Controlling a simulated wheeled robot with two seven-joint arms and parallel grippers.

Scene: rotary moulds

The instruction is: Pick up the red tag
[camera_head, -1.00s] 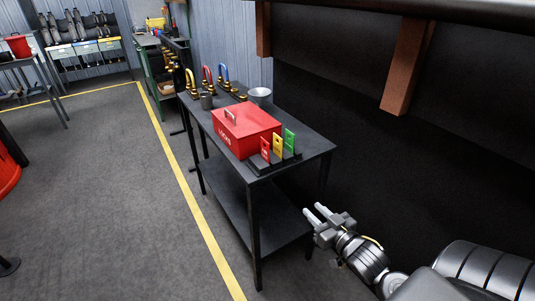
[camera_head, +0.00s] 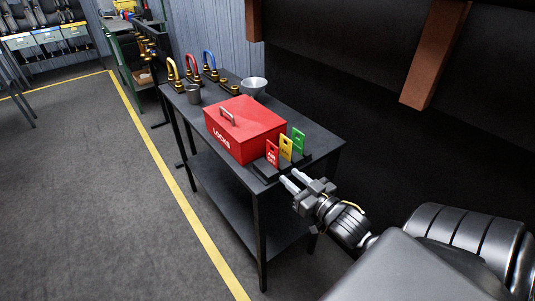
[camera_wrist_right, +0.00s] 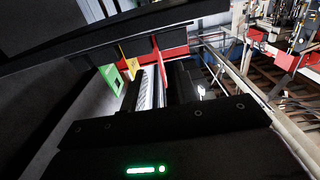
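The red tag (camera_head: 272,154) stands upright in a dark holder at the near end of the dark table, closest to me of a row of tags. The yellow tag (camera_head: 286,147) and the green tag (camera_head: 298,139) stand behind it. My right gripper (camera_head: 289,178) is just below and right of the red tag in the head view, fingers apart and empty, pointing towards the table. My left gripper is out of view.
A red LOCKS box (camera_head: 243,128) stands right behind the tags on the table (camera_head: 310,134). The grey floor left of the table is open.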

